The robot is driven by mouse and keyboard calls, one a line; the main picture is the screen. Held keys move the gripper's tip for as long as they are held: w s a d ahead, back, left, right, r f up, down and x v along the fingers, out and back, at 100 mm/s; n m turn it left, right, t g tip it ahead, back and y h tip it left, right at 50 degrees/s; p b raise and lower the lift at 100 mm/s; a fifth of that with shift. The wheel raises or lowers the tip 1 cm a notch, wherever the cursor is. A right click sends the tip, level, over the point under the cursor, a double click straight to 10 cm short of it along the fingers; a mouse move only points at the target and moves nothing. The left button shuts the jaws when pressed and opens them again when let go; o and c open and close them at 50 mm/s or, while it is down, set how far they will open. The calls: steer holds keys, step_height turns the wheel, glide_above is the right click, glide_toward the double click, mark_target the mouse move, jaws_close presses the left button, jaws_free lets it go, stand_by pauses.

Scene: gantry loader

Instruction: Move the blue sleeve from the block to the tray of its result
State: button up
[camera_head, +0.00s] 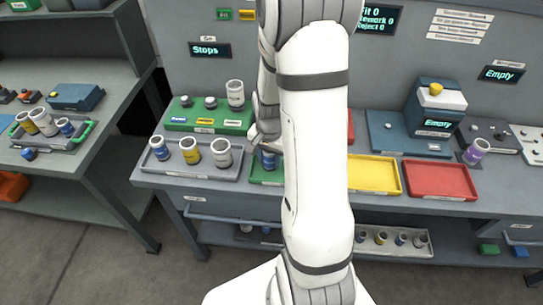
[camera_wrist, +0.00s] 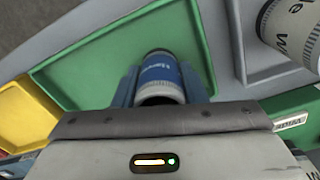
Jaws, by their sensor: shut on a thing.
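The blue sleeve (camera_wrist: 163,72), with a white band and lettering, is between the jaws of my gripper (camera_wrist: 160,88) in the wrist view. In the head view the same blue sleeve (camera_head: 268,160) shows just left of my arm, at the green tray (camera_head: 260,180). The wrist view shows the green tray floor (camera_wrist: 90,65) around and beyond the sleeve; whether the sleeve touches it I cannot tell. The yellow tray (camera_head: 374,174) and the red tray (camera_head: 440,180) lie to the right. The green block (camera_head: 208,127) stands behind, left. My arm hides part of the green tray.
A grey tray (camera_head: 182,175) left of the green one holds three sleeves: a blue-banded, a yellow-banded and a white one (camera_head: 222,153). A tall white sleeve (camera_head: 236,95) stands on the block. A side bench stands left.

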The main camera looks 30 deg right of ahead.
steer(key=shift+f, duration=0.2)
steer(key=o, duration=1.2)
steer(key=shift+r, duration=0.2)
step_height(320, 180, up, 12)
steer(key=s+a+r+n+t, duration=0.1)
steer(key=s+a+r+n, duration=0.2)
steer(key=s, duration=0.1)
steer(key=s+a+r+n+t, duration=0.1)
steer(key=s+a+r+n, duration=0.1)
steer(key=s+a+n, duration=0.2)
steer(key=s+a+r+n+t, duration=0.1)
steer(key=s+a+r+n, duration=0.2)
steer(key=s, duration=0.2)
steer(key=shift+a+r, duration=0.3)
